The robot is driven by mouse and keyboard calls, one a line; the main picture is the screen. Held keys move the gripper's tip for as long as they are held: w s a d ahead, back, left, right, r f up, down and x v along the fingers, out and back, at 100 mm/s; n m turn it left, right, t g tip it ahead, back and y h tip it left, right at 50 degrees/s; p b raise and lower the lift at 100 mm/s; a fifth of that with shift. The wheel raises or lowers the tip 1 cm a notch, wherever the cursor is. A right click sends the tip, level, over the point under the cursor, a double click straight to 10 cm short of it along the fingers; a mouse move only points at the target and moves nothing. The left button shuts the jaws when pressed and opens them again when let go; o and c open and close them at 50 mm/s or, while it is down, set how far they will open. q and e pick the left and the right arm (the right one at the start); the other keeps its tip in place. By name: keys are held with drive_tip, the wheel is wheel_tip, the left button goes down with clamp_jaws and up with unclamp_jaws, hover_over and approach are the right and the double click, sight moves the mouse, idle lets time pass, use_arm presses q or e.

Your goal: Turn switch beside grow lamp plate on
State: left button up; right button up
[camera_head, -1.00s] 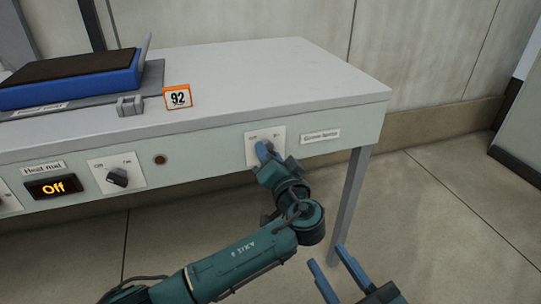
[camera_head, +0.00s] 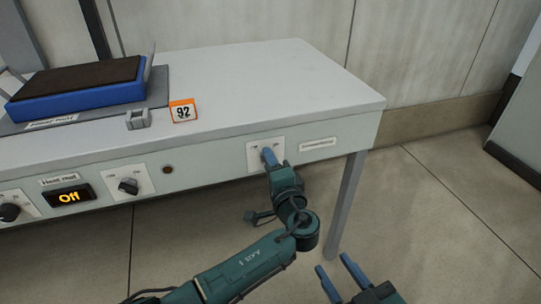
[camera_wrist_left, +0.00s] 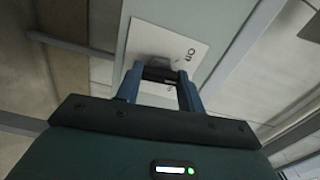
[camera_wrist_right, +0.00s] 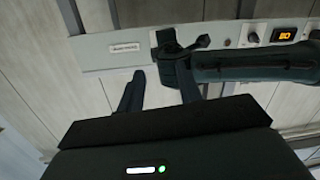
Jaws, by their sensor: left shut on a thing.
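A switch plate (camera_head: 255,163) sits on the bench's front panel, just left of a small label plate (camera_head: 318,143) whose words are blurred here. My left gripper (camera_head: 269,154) is at the switch and covers its knob in the head view. In the left wrist view the fingers (camera_wrist_left: 162,78) are shut on the dark switch knob (camera_wrist_left: 160,74), in front of the white plate with an "On" mark. Which mark the knob points to is hard to tell. My right gripper (camera_head: 336,272) is open and empty, low and right of the left arm.
A blue tray (camera_head: 80,92) and an orange-framed "92" sign (camera_head: 183,110) stand on the bench top. A bench leg (camera_head: 346,205) is close right.

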use_arm(q)
drive_tip(key=m+p, duration=0.6)
drive_tip(key=m, duration=0.4)
drive_tip(key=shift+r, duration=0.15)
use_arm(e)
drive_tip(key=r, duration=0.1)
drive_tip(key=s+d+r+m+g, duration=0.1)
drive_tip(key=d+r+m+h, duration=0.1)
drive_tip(key=r, duration=0.1)
drive_tip(key=shift+s+g, duration=0.4)
use_arm(q)
drive_tip(key=shift+p, duration=0.3)
use_arm(e)
drive_tip(key=shift+s+d+m, duration=0.1)
drive_tip(key=shift+s+m, duration=0.05)
drive_tip(key=shift+m, duration=0.15)
use_arm(q)
drive_tip(key=o, duration=1)
use_arm(e)
drive_tip(key=shift+r, duration=0.15)
